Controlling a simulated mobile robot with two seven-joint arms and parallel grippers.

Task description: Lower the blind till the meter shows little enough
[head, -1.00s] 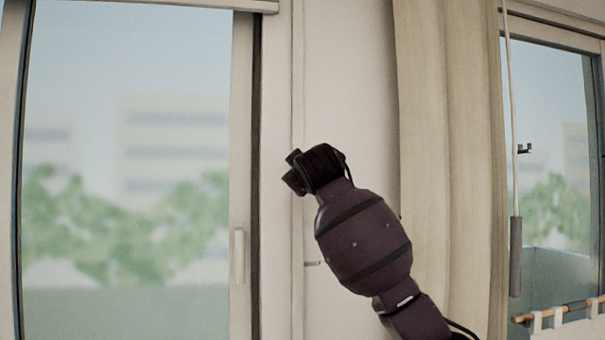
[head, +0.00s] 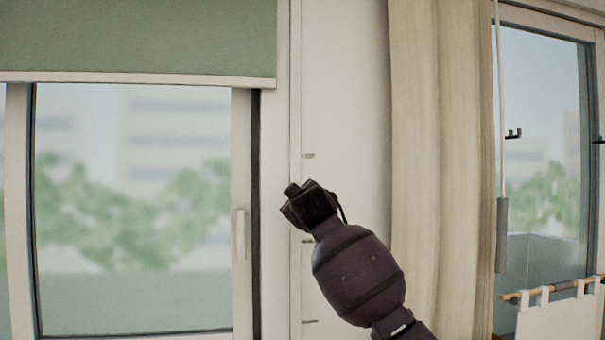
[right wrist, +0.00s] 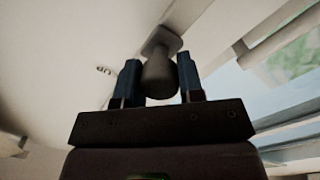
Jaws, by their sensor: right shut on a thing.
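The green blind (head: 140,38) hangs over the upper part of the left window, its pale bottom rail (head: 140,79) level and well above the window handle. My right gripper (head: 305,203) is by the white wall strip just right of that window. In the right wrist view, my right gripper (right wrist: 158,72) is shut on a grey knob-like pull (right wrist: 159,77), with a finger on each side. The pull is hidden by the gripper in the head view. No meter can be made out. My left gripper is not in view.
Small pegs (head: 308,155) stick out of the wall strip above and below my gripper. A beige curtain (head: 440,150) hangs to the right. Beyond it a cord with a grey weight (head: 502,235) hangs by another window, above a wooden rod (head: 545,290) with white cloth.

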